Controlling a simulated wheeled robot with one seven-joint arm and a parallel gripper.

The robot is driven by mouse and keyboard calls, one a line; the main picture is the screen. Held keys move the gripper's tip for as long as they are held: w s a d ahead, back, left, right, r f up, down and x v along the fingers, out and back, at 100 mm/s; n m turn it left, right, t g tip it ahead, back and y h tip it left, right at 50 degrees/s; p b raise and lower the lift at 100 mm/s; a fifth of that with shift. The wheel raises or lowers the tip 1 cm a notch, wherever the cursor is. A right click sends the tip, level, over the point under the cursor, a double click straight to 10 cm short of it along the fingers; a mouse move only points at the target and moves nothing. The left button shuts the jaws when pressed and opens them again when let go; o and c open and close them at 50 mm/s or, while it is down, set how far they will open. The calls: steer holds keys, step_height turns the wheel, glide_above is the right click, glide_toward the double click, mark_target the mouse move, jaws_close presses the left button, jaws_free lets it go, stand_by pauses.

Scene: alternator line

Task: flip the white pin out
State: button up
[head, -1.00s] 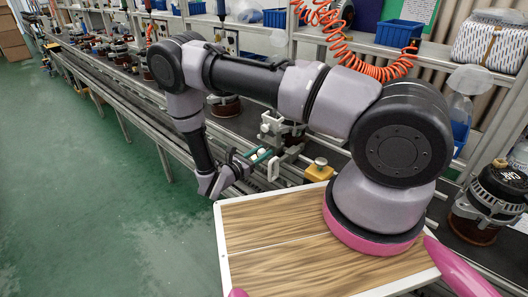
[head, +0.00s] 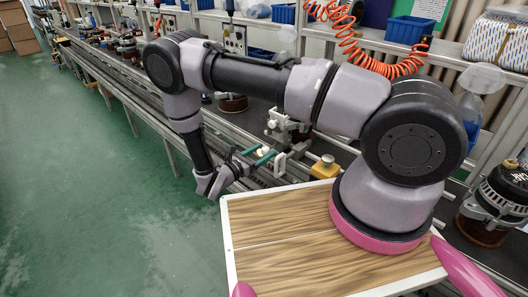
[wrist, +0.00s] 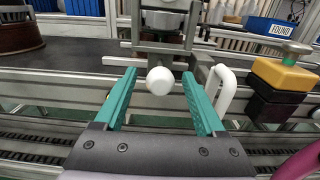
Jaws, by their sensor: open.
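A white round knob (wrist: 159,80) sits between the teal fingers of my gripper (wrist: 159,92) in the wrist view, with a gap on each side. Behind it is a grey metal fixture (wrist: 150,52) with a crossbar. A white bent bar (wrist: 224,90) stands just right of the right finger, outside the jaws. I cannot tell for sure which of these white parts is the pin. In the head view, my gripper (head: 256,157) is open at the line's near edge, around the white knob (head: 263,152). The white bar (head: 280,163) shows beside it.
A yellow block with a round knob (wrist: 285,73) on a dark base stands to the right of the fixture. An alternator (head: 492,200) sits at far right. Rails (wrist: 60,130) run below my gripper. Blue bins (head: 402,30) and an orange coiled hose (head: 360,50) are behind.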

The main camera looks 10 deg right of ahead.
steer(key=v, duration=1)
steer(key=d+r+m+g+y, duration=0.25)
steer(key=r+m+g, duration=0.2)
steer(key=r, duration=0.45)
steer(key=d+r+m+g+y, duration=0.2)
steer(key=d+r+m+g, duration=0.15)
steer(key=r+m, duration=0.4)
steer(key=d+r+m+g+y, duration=0.2)
steer(key=d+r+m+g, duration=0.15)
steer(key=r, duration=0.65)
steer(key=s+d+r+m+t+y, duration=0.4)
steer(key=s+r+m+y, duration=0.1)
steer(key=r, duration=0.6)
steer(key=s+d+r+m+t+y, duration=0.3)
steer(key=s+r+m, duration=0.5)
steer(key=r, duration=0.3)
steer(key=shift+s+d+r+t+y, duration=0.3)
steer(key=shift+t+y, duration=0.55)
steer(key=shift+y, duration=0.4)
steer(key=shift+m, duration=0.25)
steer(key=shift+c, duration=0.4)
